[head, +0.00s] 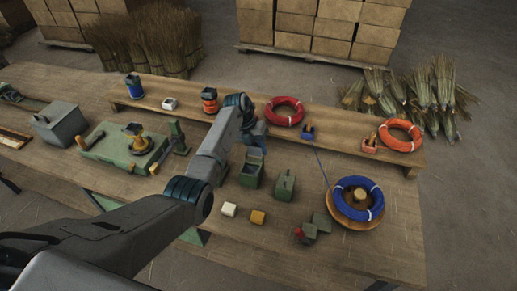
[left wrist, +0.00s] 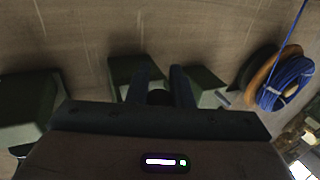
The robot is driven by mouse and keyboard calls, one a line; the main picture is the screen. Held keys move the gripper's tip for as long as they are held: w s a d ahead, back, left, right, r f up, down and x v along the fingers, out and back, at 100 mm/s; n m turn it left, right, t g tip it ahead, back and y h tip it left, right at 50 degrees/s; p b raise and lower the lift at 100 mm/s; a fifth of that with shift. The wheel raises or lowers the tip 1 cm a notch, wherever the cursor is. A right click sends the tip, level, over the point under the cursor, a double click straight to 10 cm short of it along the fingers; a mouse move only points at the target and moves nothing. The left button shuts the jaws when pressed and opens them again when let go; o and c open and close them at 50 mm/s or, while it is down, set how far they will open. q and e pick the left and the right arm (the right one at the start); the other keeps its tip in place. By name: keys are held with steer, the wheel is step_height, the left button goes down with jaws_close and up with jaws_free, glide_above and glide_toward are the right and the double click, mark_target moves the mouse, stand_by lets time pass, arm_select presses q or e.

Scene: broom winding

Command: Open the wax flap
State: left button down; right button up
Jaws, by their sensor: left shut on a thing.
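Two dark green boxes stand on the workbench in the head view: an open-topped one (head: 252,169) and one with a small top handle (head: 284,186). My left gripper (head: 256,134) is just behind the open-topped box, partly hidden by my wrist. In the left wrist view my left gripper's fingers (left wrist: 163,84) are shut on a small dark rounded part (left wrist: 159,97), with a green box (left wrist: 132,74) behind them. I cannot clearly make out the wax flap or tell which box the part belongs to. My right gripper is not in view.
A red coil (head: 285,106) lies on that shelf.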

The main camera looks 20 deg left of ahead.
arm_select(q)
steer(key=c, duration=1.3)
jaws_free()
steer(key=b+v, duration=0.3)
steer(key=v, duration=0.7)
steer(key=shift+w+a+r+b, duration=0.1)
steer(key=shift+r+b, duration=0.25)
steer(key=shift+b, duration=0.05)
